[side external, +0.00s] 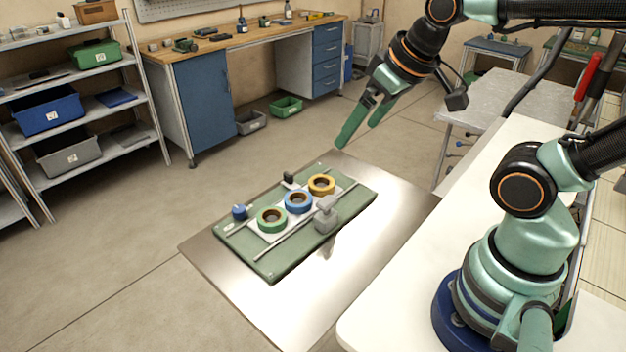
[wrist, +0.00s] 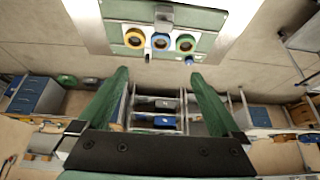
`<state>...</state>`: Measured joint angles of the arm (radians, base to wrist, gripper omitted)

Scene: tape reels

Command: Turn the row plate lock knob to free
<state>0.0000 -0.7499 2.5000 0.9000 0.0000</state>
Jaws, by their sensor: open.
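A row of three tape reels, green (side external: 271,220), blue (side external: 298,201) and yellow (side external: 321,184), lies on a pale row plate (side external: 252,225) on a green board (side external: 272,268). A blue knob (side external: 239,211) stands at the board's left end beside the green reel; it also shows in the wrist view (wrist: 188,60). A small dark-topped piece (side external: 288,178) stands at the plate's back edge, also in the wrist view (wrist: 147,55). I cannot tell which is the lock knob, nor its setting. My gripper (side external: 357,135) is open and empty, above and behind the board, apart from everything.
A grey block with a handle (side external: 326,214) stands on the board's front side, near a thin rod (side external: 283,235). The board rests on a shiny metal table (side external: 370,235). Shelves (side external: 75,85) and a workbench (side external: 240,45) stand farther back. Air around my gripper is clear.

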